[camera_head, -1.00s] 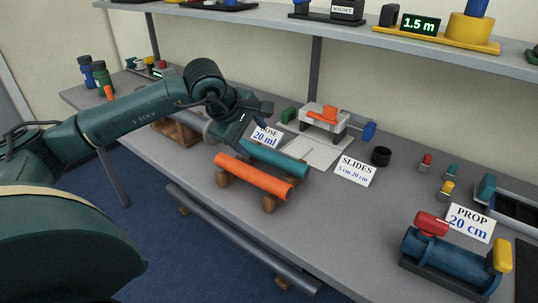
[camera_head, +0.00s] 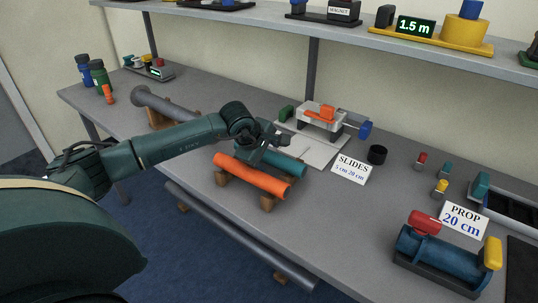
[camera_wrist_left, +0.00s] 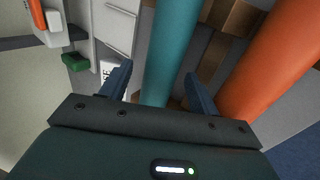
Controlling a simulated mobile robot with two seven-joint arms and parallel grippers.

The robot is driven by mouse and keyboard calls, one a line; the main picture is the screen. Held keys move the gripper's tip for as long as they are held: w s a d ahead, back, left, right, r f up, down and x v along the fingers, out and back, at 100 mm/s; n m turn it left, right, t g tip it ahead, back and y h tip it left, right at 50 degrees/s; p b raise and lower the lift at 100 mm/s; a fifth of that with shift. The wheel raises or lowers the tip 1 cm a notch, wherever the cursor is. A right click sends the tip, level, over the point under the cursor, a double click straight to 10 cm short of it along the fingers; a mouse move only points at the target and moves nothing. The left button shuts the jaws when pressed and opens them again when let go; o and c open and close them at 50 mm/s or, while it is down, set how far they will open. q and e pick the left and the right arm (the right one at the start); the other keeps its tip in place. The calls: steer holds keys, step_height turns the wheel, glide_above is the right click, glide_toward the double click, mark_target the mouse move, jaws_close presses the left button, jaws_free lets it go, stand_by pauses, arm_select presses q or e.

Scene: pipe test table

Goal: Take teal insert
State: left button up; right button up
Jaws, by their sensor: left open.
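The teal insert (camera_head: 286,163) is a teal rod lying on a wooden stand, beside a thicker orange tube (camera_head: 250,176). My left gripper (camera_head: 266,143) is over the rod's far-left part and hides some of it. In the left wrist view the open fingers (camera_wrist_left: 158,72) stand on either side of the teal insert (camera_wrist_left: 172,45), with visible gaps. The orange tube (camera_wrist_left: 275,65) runs alongside, to the right of the right finger. I cannot tell how far down the fingertips reach. My right gripper is not in view.
A grey pipe (camera_head: 165,108) lies on another stand behind my left arm. A white slide device (camera_head: 322,120) and the SLIDES card (camera_head: 350,169) are beyond the insert. The table's front edge is near the orange tube.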

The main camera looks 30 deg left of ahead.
arm_select(q)
steer(key=shift+w+f, duration=0.1)
steer(key=shift+f, duration=0.1)
steer(key=shift+c, duration=0.5)
steer(key=c, duration=1)
steer(key=shift+r, duration=0.1)
